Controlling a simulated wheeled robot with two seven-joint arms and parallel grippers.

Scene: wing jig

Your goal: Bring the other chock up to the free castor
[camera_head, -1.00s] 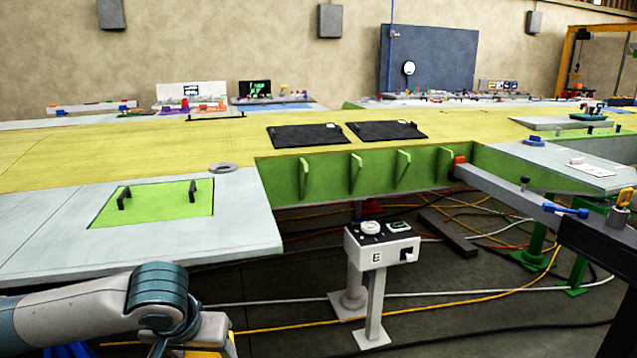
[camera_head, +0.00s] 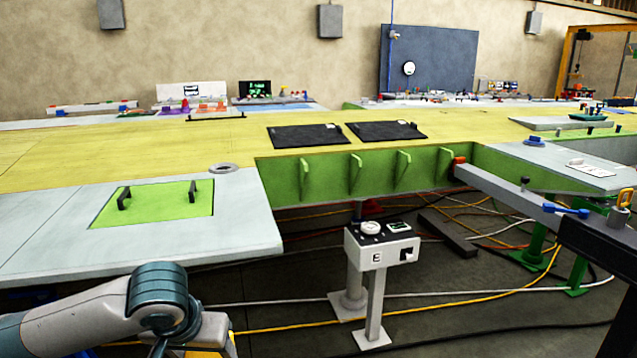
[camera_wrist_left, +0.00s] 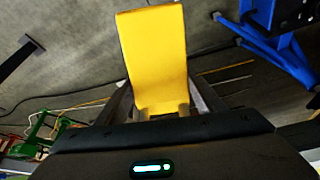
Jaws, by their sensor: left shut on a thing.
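A yellow chock (camera_wrist_left: 155,50) fills the middle of the left wrist view, its curved face towards the top. My left gripper (camera_wrist_left: 162,98) is shut on it, one dark finger on each side. The chock is held above the grey floor. In the head view my left arm enters at the bottom left, and its gripper is mostly below the frame. A blue metal stand (camera_wrist_left: 275,38) shows at the upper right of the wrist view, apart from the chock. I cannot make out a castor or the other chock. My right gripper is out of view.
The wing jig's yellow panel (camera_head: 190,147) and pale panel (camera_head: 55,220) lie beyond my left arm. A control box (camera_head: 380,246) stands on a post. Yellow and white cables cross the floor. A green stand (camera_wrist_left: 38,132) shows at the wrist view's lower left.

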